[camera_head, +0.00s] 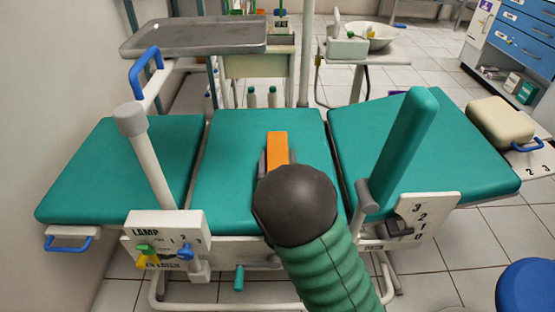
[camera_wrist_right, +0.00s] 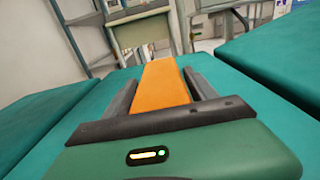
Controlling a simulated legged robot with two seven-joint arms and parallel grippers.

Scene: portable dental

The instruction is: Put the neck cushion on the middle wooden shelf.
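My right gripper (camera_head: 278,158) is over the middle teal seat pad, pointing away from me. Its two dark fingers stand apart with an orange block (camera_head: 278,147) between them. In the right wrist view the orange block (camera_wrist_right: 162,85) runs forward past the fingertips, close to both fingers; whether they press on it is unclear. No label shows whether this block is the neck cushion. A beige cushion (camera_head: 500,121) sits at the right end of the chair, apart from my gripper. I cannot make out a middle wooden shelf. My left gripper is not in view.
Teal pads (camera_head: 120,170) form the chair, with an upright teal armrest (camera_head: 400,145) at right and a pale post (camera_head: 150,165) at left. A metal tray (camera_head: 195,37) stands behind. A blue drawer cabinet (camera_head: 525,35) is back right, a blue stool (camera_head: 527,287) front right.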

